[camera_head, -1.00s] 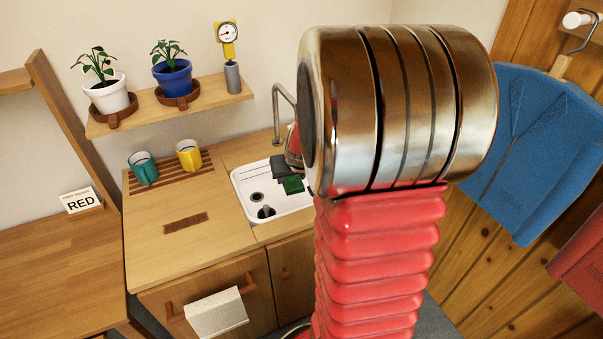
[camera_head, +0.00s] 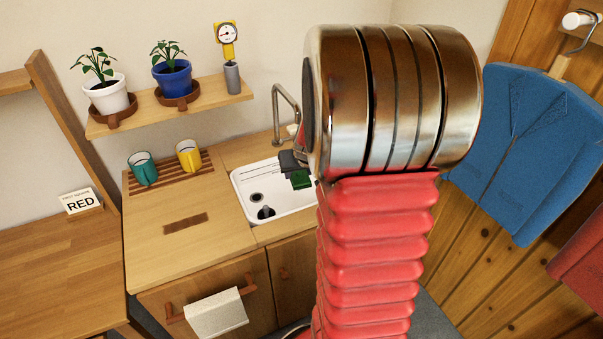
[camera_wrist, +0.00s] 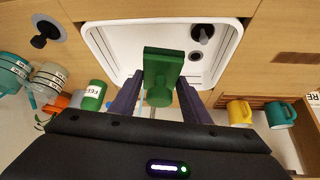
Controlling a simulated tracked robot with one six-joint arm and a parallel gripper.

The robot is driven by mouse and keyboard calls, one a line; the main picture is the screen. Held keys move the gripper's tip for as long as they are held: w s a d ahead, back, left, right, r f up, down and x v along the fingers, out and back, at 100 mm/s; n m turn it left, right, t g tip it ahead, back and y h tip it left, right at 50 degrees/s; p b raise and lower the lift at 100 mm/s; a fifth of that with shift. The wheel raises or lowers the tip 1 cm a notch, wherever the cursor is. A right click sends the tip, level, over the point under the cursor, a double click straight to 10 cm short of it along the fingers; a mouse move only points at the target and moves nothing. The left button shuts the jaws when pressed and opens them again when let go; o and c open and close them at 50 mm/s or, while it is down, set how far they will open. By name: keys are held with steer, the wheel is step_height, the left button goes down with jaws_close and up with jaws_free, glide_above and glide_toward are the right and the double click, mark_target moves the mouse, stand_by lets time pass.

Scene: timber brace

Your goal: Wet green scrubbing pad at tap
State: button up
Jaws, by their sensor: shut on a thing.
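The green scrubbing pad (camera_wrist: 163,66) is held between the two fingers of my gripper (camera_wrist: 155,95), which is shut on its round green grip. In the head view my gripper (camera_head: 292,163) and the pad (camera_head: 301,179) show over the right part of the white sink (camera_head: 248,214), left of my arm. In the wrist view the pad lies over the sink basin (camera_wrist: 118,55). The tap (camera_head: 279,110) is a curved metal spout at the back of the sink, and its right part is close behind my arm. I cannot tell whether the pad is wet.
A teal mug (camera_head: 143,168) and a yellow mug (camera_head: 189,155) stand on the slatted rack (camera_head: 170,178) left of the sink. A shelf (camera_head: 135,121) with two potted plants and a yellow gauge hangs above. Bottles (camera_wrist: 45,78) stand on the counter.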

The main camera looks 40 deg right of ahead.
steer(key=w+d+f, duration=0.2)
steer(key=w+d, duration=0.6)
steer(key=shift+w+d+f, duration=0.2)
steer(key=shift+w+d, duration=0.05)
stand_by(0.9)
steer(key=shift+s, duration=0.1)
stand_by(0.4)
steer(key=shift+s+a, duration=2.75)
steer(key=shift+a, duration=0.1)
steer(key=shift+s+a+r, duration=1.8)
steer(key=shift+r, duration=0.25)
steer(key=shift+w, duration=0.1)
steer(key=shift+w+d+m+h, duration=0.1)
steer(key=shift+d+m+h, duration=0.2)
steer(key=shift+m, duration=0.2)
